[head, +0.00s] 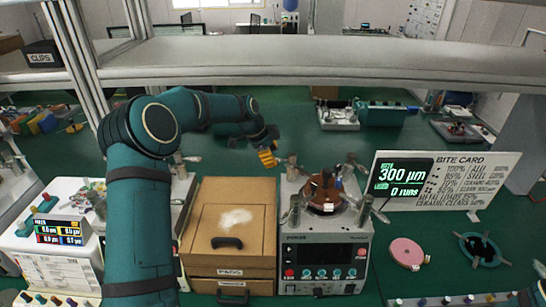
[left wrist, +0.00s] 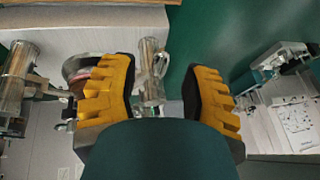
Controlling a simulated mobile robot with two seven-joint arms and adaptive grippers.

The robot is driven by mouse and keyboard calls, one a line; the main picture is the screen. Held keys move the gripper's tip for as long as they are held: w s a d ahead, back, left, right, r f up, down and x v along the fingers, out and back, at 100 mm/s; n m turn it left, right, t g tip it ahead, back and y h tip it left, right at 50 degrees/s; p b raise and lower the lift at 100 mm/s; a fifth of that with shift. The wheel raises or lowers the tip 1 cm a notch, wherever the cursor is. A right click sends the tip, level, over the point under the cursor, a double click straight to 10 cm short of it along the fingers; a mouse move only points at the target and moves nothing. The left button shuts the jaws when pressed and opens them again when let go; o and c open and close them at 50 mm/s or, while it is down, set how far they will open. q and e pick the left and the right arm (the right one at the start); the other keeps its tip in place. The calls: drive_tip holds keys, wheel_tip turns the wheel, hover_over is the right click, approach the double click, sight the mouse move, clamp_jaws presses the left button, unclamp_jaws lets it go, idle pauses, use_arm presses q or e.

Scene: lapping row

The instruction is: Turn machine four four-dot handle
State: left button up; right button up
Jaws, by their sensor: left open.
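A lapping machine (head: 326,229) stands right of the wooden box, with a dark display, a row of knobs and a brown round plate (head: 323,192) on top. Several metal posts with lever handles stand around the plate; their dot marks and the machine's number are too small to read. My left gripper (head: 268,156) is above and behind the machine's back left corner, near a back post handle (head: 288,161). In the left wrist view, its yellow fingers (left wrist: 165,98) are open. A metal post with a handle (left wrist: 151,60) shows beyond and between them, with no clear contact. My right gripper is out of view.
A wooden box (head: 230,220) is left of the machine, and another machine (head: 50,240) with colored readouts is far left. A bite card sign (head: 445,180), pink disc (head: 406,252) and teal ring (head: 481,249) are right. A grey shelf beam (head: 300,56) crosses behind.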

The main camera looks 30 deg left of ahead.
use_arm(q)
drive_tip(key=shift+w+d+f, duration=0.25)
drive_tip(key=shift+f, duration=0.35)
drive_tip(key=shift+c, duration=0.4)
drive_tip(key=shift+s, duration=0.1)
clamp_jaws()
